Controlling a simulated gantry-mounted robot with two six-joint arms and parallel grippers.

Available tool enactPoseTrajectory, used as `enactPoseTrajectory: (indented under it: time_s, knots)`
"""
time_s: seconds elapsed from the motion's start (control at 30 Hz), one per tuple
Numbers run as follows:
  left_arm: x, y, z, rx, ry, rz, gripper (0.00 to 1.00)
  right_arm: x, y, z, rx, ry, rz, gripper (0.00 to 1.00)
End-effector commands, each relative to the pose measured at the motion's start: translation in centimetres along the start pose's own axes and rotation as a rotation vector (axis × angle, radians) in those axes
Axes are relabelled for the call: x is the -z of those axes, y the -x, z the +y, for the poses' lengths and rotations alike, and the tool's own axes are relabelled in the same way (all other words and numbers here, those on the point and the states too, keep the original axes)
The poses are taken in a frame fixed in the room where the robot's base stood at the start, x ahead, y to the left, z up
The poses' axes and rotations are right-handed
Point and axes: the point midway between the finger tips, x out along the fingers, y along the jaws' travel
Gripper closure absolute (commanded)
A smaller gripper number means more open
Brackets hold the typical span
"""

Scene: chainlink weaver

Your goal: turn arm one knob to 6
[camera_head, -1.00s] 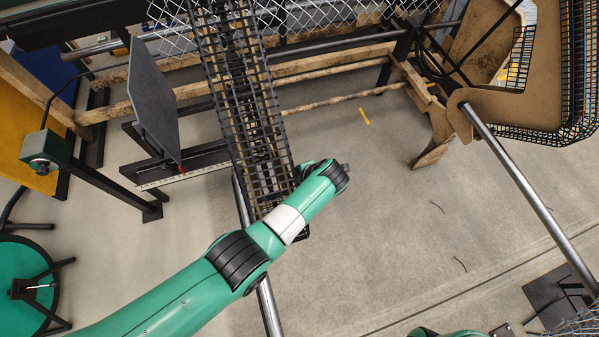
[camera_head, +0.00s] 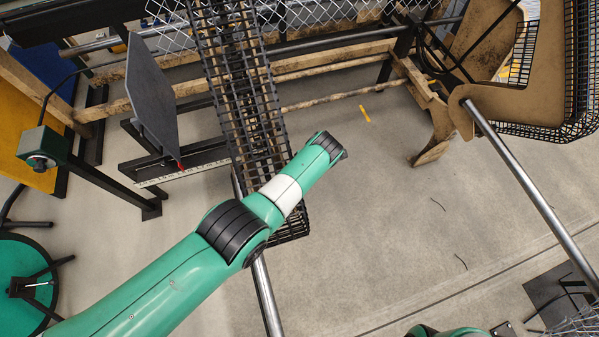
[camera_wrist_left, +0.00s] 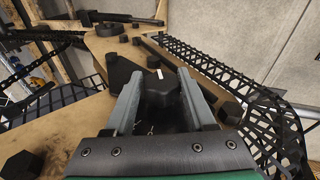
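In the left wrist view, a dark, faceted knob-like part (camera_wrist_left: 161,92) with a small white mark at its top stands between the two grey fingers of my left gripper (camera_wrist_left: 161,76). The fingers are apart, one on each side of it; I cannot tell whether they touch it. I can read no numbers on it. In the head view my green left arm reaches in from the lower left, and its gripper is hidden beyond the wrist. A grey-green box with a round dark dial (camera_head: 40,163) stands at the left. My right gripper is not visible.
In the wrist view, several black blocks, one a hexagonal block (camera_wrist_left: 229,112), sit on the brown board (camera_wrist_left: 68,128), with a black mesh track (camera_wrist_left: 205,66) at right. In the head view, a black lattice track (camera_head: 238,85) runs past my left arm; a steel bar (camera_head: 530,195) slants at right.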

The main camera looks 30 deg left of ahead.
Motion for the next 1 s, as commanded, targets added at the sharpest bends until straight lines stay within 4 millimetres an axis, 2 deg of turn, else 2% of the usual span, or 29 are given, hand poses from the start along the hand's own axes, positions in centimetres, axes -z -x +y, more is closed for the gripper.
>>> enactPoseTrajectory:
  time_s: [0.03,0.1,0.37,0.47,0.57,0.73,0.9,1.0]
  knots:
    - [0.0,0.0,0.0,0.0,0.0,0.0,0.33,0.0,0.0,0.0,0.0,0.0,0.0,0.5]
    - [0.0,0.0,0.0,0.0,-0.001,0.0,0.22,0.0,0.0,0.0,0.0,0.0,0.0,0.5]
    - [0.0,0.0,0.0,0.0,-0.002,0.001,0.22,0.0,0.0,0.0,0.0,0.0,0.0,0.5]
    - [0.0,0.7,0.1,0.0,-0.002,0.0,0.22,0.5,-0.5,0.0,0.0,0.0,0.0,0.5]
    - [0.1,2.5,0.2,0.0,-0.002,-0.001,0.22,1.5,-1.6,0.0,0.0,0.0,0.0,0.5]
    - [0.0,6.7,0.2,-0.001,-0.002,-0.003,0.22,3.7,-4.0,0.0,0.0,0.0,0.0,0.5]
    - [0.0,10.0,0.1,-0.001,-0.002,-0.002,0.22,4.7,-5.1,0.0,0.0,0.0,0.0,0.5]
    - [0.0,11.1,0.1,-0.001,-0.002,-0.001,0.22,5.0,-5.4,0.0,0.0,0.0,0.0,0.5]
